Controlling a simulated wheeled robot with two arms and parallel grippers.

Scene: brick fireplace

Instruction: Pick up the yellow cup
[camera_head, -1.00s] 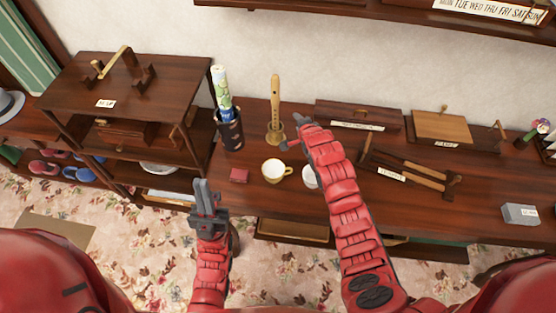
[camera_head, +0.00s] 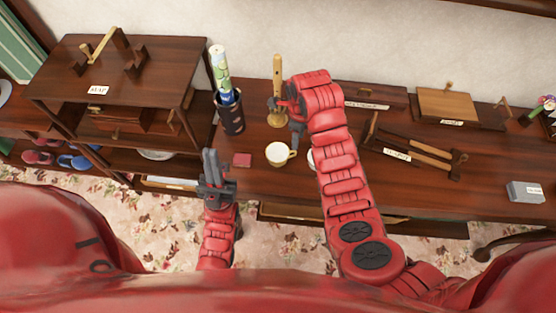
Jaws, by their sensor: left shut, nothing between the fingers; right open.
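The yellow cup (camera_head: 277,158), pale cream outside with a yellowish handle on its right, stands upright on the dark wooden table (camera_head: 270,188). My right gripper (camera_head: 285,122) is open and empty, just beyond and above the cup, with one finger pointing down near its far rim. They look apart, but the height between them is hard to judge. My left gripper (camera_head: 210,155) is shut and empty, left of the cup by the table's front edge.
A white cup (camera_head: 311,160) is mostly hidden behind my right arm. A brass candlestick-like stand (camera_head: 277,85) is close to my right gripper. A dark holder (camera_head: 230,117) with rolled papers and a small red block (camera_head: 242,160) stand to the left. Long-handled tools (camera_head: 425,150) lie right.

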